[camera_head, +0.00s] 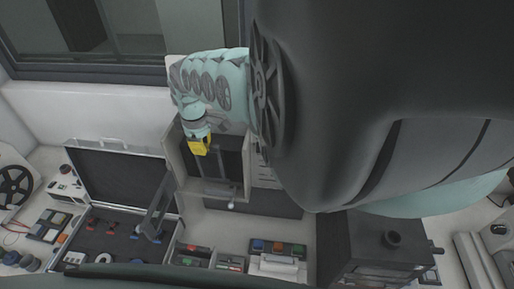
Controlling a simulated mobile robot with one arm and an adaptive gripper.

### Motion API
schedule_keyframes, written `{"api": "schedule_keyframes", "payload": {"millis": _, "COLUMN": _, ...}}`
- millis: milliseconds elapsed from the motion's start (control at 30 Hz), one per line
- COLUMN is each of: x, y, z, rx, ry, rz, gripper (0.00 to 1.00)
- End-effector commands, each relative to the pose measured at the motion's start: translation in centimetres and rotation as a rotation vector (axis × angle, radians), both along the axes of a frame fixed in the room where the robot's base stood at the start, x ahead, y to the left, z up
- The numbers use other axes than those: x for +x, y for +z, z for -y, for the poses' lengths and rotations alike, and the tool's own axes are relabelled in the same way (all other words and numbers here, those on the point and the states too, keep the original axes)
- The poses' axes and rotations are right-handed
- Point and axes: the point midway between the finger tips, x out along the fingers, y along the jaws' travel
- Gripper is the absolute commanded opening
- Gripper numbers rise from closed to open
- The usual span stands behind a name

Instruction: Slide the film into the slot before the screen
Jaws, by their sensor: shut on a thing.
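My gripper (197,134), at the end of the pale teal arm, points down in the upper middle of the head view. It is shut on a small yellow piece with a dark mark, the film (200,147). The fingers are small and dark, and their grip is hard to see in detail. The film is in front of the upper left part of a dark screen (231,163) in a pale upright housing (176,160). The slot cannot be made out from here. I cannot tell whether the film touches the housing.
An open black case (120,183) with small tools stands at the left, a grey bracket (156,208) at its right. Small trays with coloured parts (277,247) lie in front. A dark box machine (375,247) stands at the right. My arm hides much of the upper right.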

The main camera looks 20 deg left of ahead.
Motion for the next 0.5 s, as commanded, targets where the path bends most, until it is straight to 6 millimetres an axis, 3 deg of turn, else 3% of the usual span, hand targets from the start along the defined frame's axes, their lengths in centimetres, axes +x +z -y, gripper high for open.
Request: {"api": "schedule_keyframes", "payload": {"millis": 500, "x": 1.62, "y": -0.12, "z": 0.16, "rx": 0.004, "ry": -0.014, "rz": 0.002, "gripper": 0.00}}
